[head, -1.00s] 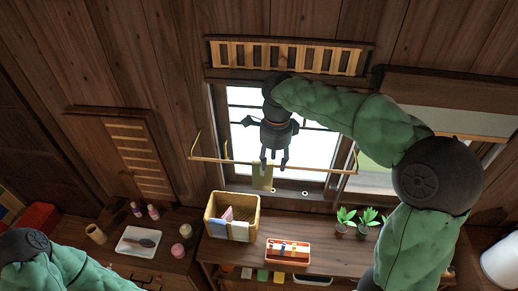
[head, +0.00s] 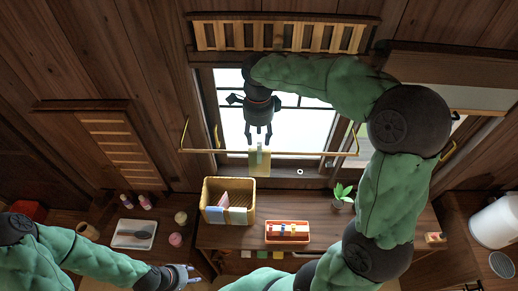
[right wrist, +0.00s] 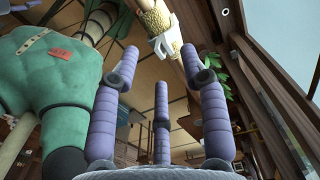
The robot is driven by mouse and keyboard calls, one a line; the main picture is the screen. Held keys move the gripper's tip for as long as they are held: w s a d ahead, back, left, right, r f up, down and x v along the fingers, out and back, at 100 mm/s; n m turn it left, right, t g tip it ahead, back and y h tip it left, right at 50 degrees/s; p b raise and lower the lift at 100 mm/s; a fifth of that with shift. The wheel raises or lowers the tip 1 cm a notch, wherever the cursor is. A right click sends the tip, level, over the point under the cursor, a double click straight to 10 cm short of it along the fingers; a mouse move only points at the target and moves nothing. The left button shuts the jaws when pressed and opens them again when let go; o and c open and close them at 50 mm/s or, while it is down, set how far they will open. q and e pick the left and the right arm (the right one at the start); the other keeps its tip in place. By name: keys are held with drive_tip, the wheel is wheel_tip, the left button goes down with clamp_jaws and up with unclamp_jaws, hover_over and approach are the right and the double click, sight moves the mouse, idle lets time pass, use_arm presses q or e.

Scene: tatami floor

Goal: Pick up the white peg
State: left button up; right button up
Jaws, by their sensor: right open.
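The white peg (head: 260,148) is small and pale. It sits on a thin bamboo pole (head: 310,153) in front of the window, at the top of a hanging yellow-green cloth (head: 260,167). My right gripper (head: 258,139) is open, its fingertips just above the peg in the head view. In the right wrist view the white peg (right wrist: 166,43) shows on the thick pole, beyond the open, empty fingers of the right gripper (right wrist: 160,65). My left gripper (head: 190,275) is low in the head view, away from the peg; its finger opening is unclear.
A wicker basket (head: 210,187) with folded cloths and an orange tray (head: 287,240) holding small pegs stand on the wooden counter (head: 325,260) below the pole. A potted plant (head: 341,191) stands near my right arm. A white tray (head: 132,243) lies at left.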

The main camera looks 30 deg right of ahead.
drive_tip(key=f, duration=0.2)
drive_tip(key=f+p, duration=0.1)
drive_tip(key=shift+d+f, duration=0.2)
drive_tip(key=shift+d, duration=0.05)
drive_tip(key=shift+w+f, duration=0.15)
drive_tip(key=shift+f, duration=0.45)
drive_tip(key=shift+c, duration=1.2)
drive_tip(key=c, duration=0.6)
drive_tip(key=shift+c, duration=0.2)
drive_tip(key=shift+r, duration=0.2)
wheel_tip(320, 180, up, 10)
drive_tip(key=f+b, duration=0.1)
wheel_tip(320, 180, up, 6)
drive_tip(key=f+p, duration=0.1)
drive_tip(key=p, duration=0.2)
hover_over(260, 144)
drive_tip(key=shift+r, duration=0.25)
